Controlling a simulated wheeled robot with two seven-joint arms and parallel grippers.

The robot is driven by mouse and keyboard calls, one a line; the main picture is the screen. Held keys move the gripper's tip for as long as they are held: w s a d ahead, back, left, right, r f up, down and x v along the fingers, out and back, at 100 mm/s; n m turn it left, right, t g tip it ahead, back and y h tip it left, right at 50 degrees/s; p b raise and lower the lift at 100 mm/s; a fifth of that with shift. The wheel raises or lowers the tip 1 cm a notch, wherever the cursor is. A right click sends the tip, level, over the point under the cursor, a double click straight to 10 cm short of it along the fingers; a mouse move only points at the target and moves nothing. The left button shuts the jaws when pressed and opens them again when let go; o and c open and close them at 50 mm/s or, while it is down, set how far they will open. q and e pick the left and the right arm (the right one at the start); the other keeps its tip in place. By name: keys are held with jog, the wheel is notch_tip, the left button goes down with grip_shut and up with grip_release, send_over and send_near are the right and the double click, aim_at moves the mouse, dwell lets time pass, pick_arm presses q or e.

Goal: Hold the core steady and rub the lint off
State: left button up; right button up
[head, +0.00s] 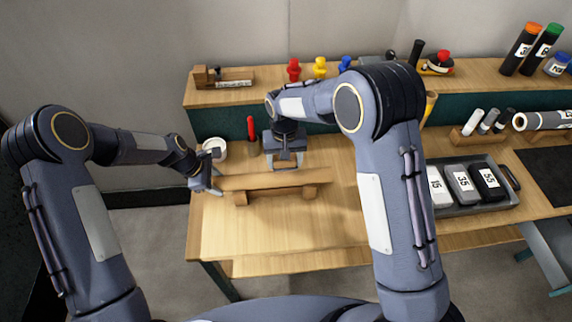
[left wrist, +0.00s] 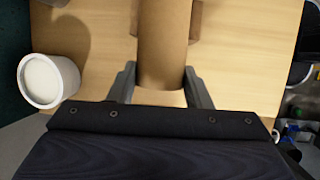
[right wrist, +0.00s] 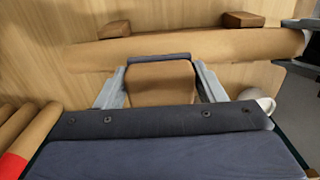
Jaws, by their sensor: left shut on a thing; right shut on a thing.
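The core is a brown cardboard tube (head: 255,181) lying level across two small wooden blocks (head: 240,198) near the bench's left end. My left gripper (head: 205,177) is shut on the tube's left end; the left wrist view shows the tube (left wrist: 166,45) between its fingers. My right gripper (head: 286,164) is behind the middle of the tube, shut on a brown block (right wrist: 160,84) with a dark far edge. In the right wrist view the block's dark edge overlaps the tube (right wrist: 215,47); I cannot tell whether they touch. No lint can be made out.
A white cup (head: 214,149) stands behind my left gripper. A red-handled tool (head: 250,124) stands behind the tube. A grey tray (head: 477,208) of numbered blocks is to the right. A raised shelf (head: 270,93) with small coloured items runs along the back. The bench front (head: 270,235) is clear.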

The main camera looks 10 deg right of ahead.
jog(key=shift+r, duration=2.1)
pick_arm(q)
jog(key=o, duration=1.1)
jog(key=v, duration=1.2)
jog(key=shift+r, duration=0.1)
